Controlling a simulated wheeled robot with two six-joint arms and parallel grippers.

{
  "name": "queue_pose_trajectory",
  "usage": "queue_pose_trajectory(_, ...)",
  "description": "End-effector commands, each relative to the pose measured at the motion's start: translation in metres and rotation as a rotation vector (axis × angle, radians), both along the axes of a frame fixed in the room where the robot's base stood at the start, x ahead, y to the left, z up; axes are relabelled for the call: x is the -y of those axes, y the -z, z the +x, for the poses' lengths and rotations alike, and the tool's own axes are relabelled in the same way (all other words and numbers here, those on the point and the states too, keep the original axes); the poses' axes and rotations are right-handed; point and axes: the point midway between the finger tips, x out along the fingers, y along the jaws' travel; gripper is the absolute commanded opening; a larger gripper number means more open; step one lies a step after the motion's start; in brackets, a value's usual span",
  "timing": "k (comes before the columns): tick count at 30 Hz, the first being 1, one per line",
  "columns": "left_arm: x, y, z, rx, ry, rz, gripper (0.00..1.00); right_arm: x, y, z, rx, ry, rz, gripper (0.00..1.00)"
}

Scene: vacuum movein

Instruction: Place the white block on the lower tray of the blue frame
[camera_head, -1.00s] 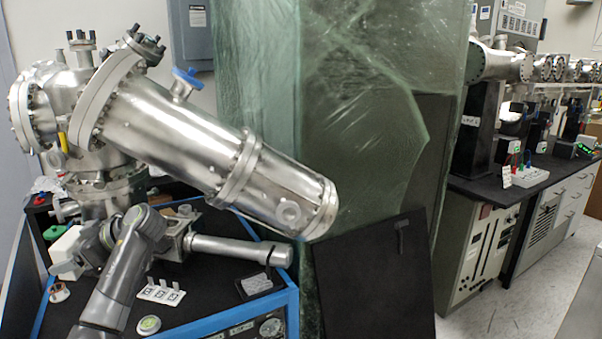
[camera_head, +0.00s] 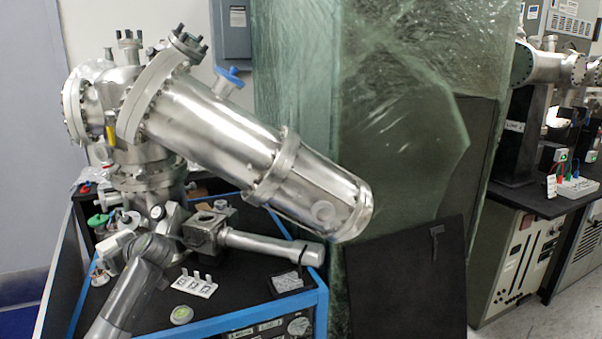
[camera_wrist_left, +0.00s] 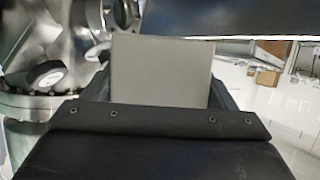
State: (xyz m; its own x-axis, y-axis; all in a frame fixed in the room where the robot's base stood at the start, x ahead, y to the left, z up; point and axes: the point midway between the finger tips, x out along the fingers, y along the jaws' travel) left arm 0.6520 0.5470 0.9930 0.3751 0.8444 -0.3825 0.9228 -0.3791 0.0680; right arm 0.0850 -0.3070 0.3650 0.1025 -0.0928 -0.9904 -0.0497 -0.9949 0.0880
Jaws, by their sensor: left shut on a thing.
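The white block (camera_wrist_left: 162,70) is a pale, flat-faced piece standing up between the fingers of my left gripper (camera_wrist_left: 160,105) in the left wrist view. In the head view my left arm rises from the lower left, and the left gripper (camera_head: 108,250) is shut on the pale block (camera_head: 116,242) near the left side of the blue frame. The blue frame (camera_head: 322,310) edges a black surface (camera_head: 240,270) under the steel vacuum chamber. I cannot tell a separate lower tray. My right gripper is out of view.
The steel chamber (camera_head: 230,140) slants over the surface. A steel tube (camera_head: 270,243), white card holder (camera_head: 194,284) and round green-white disc (camera_head: 181,315) occupy the surface. A dark panel (camera_head: 410,275) leans at right before plastic-wrapped equipment (camera_head: 370,100).

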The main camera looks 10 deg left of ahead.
Motion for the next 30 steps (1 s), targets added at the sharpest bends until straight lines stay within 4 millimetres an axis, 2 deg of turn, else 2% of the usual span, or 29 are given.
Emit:
queue_pose_trajectory(1, 0.007, 0.013, 0.002, -0.002, 0.088, 0.001, 0.58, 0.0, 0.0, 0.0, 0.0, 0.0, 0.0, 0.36)
queue_pose_trajectory(6, 0.032, 0.038, 0.012, -0.001, 0.351, 0.0, 0.58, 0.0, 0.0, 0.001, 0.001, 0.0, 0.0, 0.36)
queue_pose_trajectory(14, 0.058, 0.055, 0.021, 0.001, 0.614, 0.0, 0.58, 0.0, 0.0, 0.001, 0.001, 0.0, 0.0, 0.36)
queue_pose_trajectory(18, 0.103, 0.05, 0.031, 0.009, 0.707, -0.003, 0.58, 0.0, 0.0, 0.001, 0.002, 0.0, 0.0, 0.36)
queue_pose_trajectory(23, 0.164, 0.04, 0.031, 0.009, 0.822, -0.004, 0.58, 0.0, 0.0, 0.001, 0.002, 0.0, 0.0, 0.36)
queue_pose_trajectory(26, 0.209, 0.027, 0.023, 0.011, 0.905, -0.005, 0.58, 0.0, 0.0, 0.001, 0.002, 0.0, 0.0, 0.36)
queue_pose_trajectory(30, 0.264, 0.004, -0.001, 0.013, 1.003, -0.003, 0.58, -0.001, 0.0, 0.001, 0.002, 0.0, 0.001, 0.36)
